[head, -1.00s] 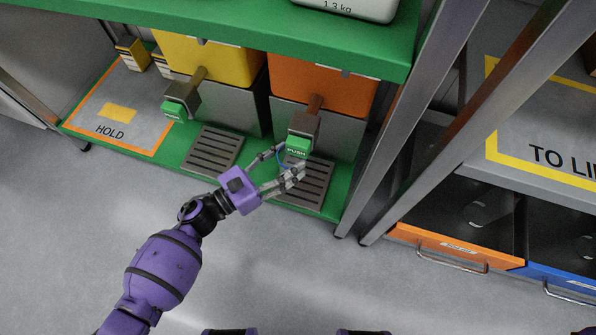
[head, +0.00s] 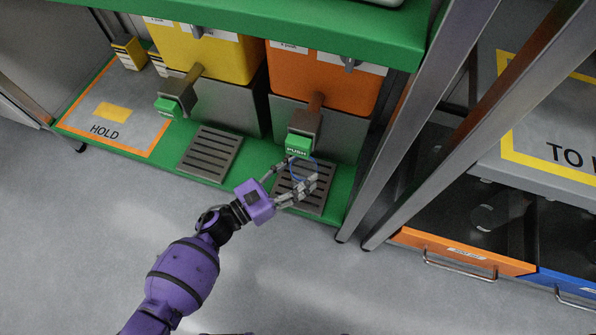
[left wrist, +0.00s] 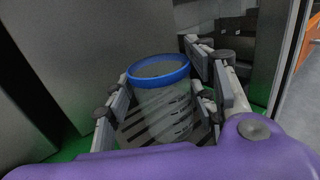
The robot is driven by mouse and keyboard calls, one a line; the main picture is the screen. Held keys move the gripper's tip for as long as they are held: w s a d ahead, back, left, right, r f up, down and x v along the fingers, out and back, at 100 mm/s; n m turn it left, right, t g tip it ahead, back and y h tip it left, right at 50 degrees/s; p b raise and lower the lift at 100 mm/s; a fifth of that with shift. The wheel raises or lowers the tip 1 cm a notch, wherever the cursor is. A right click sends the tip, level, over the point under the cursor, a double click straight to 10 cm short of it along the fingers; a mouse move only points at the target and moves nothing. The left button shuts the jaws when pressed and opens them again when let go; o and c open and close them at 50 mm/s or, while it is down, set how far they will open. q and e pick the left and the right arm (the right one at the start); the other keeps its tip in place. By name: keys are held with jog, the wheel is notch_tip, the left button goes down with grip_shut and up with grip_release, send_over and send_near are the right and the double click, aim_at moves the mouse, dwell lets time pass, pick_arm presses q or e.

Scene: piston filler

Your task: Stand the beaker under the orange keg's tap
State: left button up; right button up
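The orange keg (head: 325,90) stands on the green shelf, with its brown tap (head: 305,122) and green PUSH button (head: 298,146) pointing forward. The clear beaker with a blue rim (head: 316,163) is upright over the slotted drip tray (head: 314,206), just in front of and below the PUSH button. My left gripper (head: 299,180) has its fingers around the beaker. In the left wrist view the beaker (left wrist: 163,112) sits between the fingers (left wrist: 165,95), with the tray slots showing through it. I cannot tell whether its base touches the tray. My right gripper is not in view.
A yellow keg (head: 205,50) with its own tap and a second drip tray (head: 210,153) stand to the left. The HOLD mat (head: 125,115) lies farther left. A metal shelf post (head: 385,155) rises close on the right. The floor in front is clear.

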pick_arm(q)
jog(key=o, duration=0.4)
jog(key=shift+r, duration=0.15)
jog(key=shift+s+a+p, duration=0.15)
jog(key=shift+a+p, duration=0.05)
jog(key=shift+p, duration=0.2)
jog(key=p+v, duration=0.2)
jog(key=v, duration=0.9)
jog(key=shift+a, duration=0.25)
jog(key=shift+s, duration=0.15)
